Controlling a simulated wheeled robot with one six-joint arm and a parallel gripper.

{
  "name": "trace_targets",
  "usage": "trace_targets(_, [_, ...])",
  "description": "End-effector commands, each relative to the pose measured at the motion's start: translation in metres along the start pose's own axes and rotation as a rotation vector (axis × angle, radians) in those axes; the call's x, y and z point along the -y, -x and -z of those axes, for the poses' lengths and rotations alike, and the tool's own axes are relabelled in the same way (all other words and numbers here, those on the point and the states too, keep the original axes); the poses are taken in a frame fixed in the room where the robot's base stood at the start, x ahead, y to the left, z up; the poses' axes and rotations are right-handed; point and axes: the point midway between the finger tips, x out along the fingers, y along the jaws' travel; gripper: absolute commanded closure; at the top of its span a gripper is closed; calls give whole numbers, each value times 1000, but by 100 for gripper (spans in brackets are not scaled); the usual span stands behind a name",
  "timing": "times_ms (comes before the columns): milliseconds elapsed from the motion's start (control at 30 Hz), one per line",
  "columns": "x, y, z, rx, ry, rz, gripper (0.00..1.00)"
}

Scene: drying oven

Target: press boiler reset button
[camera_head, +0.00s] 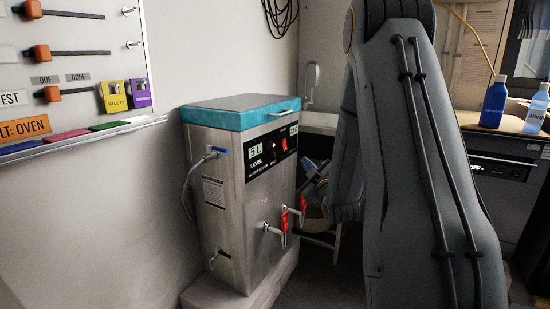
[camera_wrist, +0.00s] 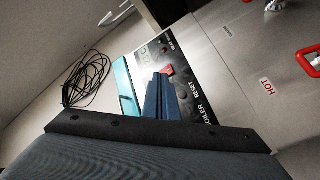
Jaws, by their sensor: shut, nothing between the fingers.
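The boiler (camera_head: 222,240) is a steel box with a teal lid (camera_head: 235,112), left of centre in the head view. Its black front panel (camera_head: 257,158) carries a small red switch or button (camera_head: 285,145). In the wrist view this red part (camera_wrist: 168,70) is just beyond the fingertips. White words reading BOILER RESET (camera_wrist: 204,105) are to the right of the fingers. My gripper (camera_wrist: 160,78) is shut and empty, its blue fingers covering part of the panel. In the head view my gripper (camera_head: 309,164) is right of the panel, partly hidden by my arm. I cannot tell whether it touches.
Red-handled taps (camera_head: 302,203) stick out of the boiler's front below the panel. Bottles (camera_head: 494,100) stand on a counter at the right. A black cable coil (camera_wrist: 86,80) hangs behind the boiler.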

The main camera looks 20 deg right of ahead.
Motion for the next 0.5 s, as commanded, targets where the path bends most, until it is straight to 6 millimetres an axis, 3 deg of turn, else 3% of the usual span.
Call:
trace_targets(167, [4, -5, 3, -1, 0, 0, 100])
trace_targets(500, [26, -34, 24, -2, -1, 2, 100])
